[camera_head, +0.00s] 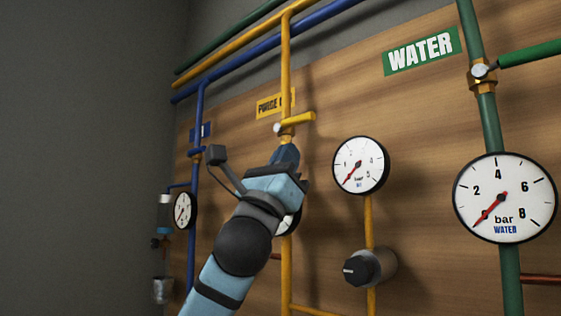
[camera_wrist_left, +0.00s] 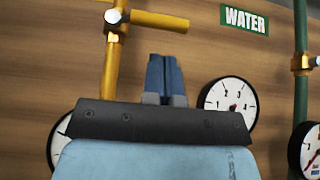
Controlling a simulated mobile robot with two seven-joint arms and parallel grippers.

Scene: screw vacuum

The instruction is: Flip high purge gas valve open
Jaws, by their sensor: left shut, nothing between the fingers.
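The purge gas valve has a yellow handle (camera_head: 298,119) on the vertical yellow pipe (camera_head: 286,62), below the orange purge gas label (camera_head: 270,105), which is partly covered by the pipe. The handle sticks out to the right, roughly level and across the pipe. In the left wrist view the handle (camera_wrist_left: 160,21) also points right from the pipe. My left gripper (camera_head: 286,152) has its dark blue fingers shut and empty, with the tips just below the handle. In the wrist view the fingers (camera_wrist_left: 165,76) stand below the handle's outer end, with a small visible gap. My right gripper is not in view.
A gauge (camera_head: 361,165) and a black knob (camera_head: 363,268) are right of my left arm. The green water pipe (camera_head: 490,120) and water gauge (camera_head: 504,198) are farther right. A blue pipe (camera_head: 197,120) runs at the left. My wrist partly hides another gauge.

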